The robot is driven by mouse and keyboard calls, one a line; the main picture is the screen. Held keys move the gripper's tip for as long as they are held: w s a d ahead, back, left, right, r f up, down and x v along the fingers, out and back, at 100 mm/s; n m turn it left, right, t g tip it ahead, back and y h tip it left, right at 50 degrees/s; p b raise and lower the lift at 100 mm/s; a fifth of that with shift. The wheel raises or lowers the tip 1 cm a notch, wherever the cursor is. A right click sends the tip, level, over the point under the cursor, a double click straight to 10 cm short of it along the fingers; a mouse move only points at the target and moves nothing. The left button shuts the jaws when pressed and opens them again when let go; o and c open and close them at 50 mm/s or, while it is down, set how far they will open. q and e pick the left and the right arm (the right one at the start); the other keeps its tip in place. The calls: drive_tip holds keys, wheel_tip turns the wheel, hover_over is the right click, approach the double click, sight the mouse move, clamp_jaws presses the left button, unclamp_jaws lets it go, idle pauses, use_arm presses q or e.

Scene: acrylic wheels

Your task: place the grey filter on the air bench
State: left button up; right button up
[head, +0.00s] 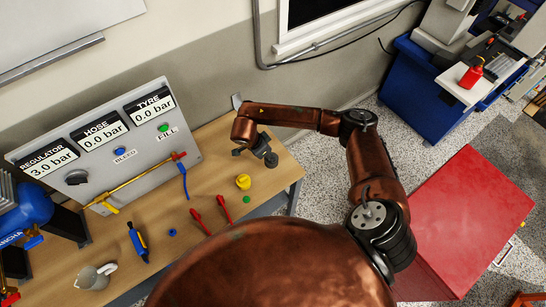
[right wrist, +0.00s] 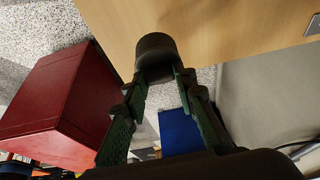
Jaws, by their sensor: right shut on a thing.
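The grey filter (right wrist: 156,52) is a dark cylinder between the fingertips of my right gripper (right wrist: 160,82) in the right wrist view. My right gripper (head: 258,150) is shut on it. In the head view the gripper and the dark filter (head: 271,160) appear over the right end of the air bench (head: 275,185), a wooden-topped table. I cannot tell whether the filter touches the bench top. The bench top also shows in the right wrist view (right wrist: 230,30), behind the filter. My left gripper is not in view.
A gauge panel (head: 110,145) stands along the back of the bench. A yellow part (head: 243,182), a green part (head: 247,199) and red-handled tools (head: 224,209) lie near the gripper. A red cabinet (head: 465,215) stands to the right, beyond a floor gap.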

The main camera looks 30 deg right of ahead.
drive_tip(key=shift+w+d+f, duration=0.2)
drive_tip(key=shift+d+f, duration=0.25)
drive_tip(key=shift+f, duration=0.15)
drive_tip(key=shift+w+d+f, duration=0.2)
drive_tip(key=shift+d+f, duration=0.25)
drive_tip(key=shift+f, duration=0.15)
drive_tip(key=shift+w+d+f+p, duration=0.15)
drive_tip(key=shift+f+p, duration=0.2)
drive_tip(key=shift+f, duration=1.35)
drive_tip(key=shift+f, duration=0.1)
drive_tip(key=o, duration=1.2)
drive_tip(key=shift+c, duration=0.2)
drive_tip(key=shift+r, duration=0.2)
drive_tip(key=b+v, duration=0.1)
drive_tip(key=v, duration=1.1)
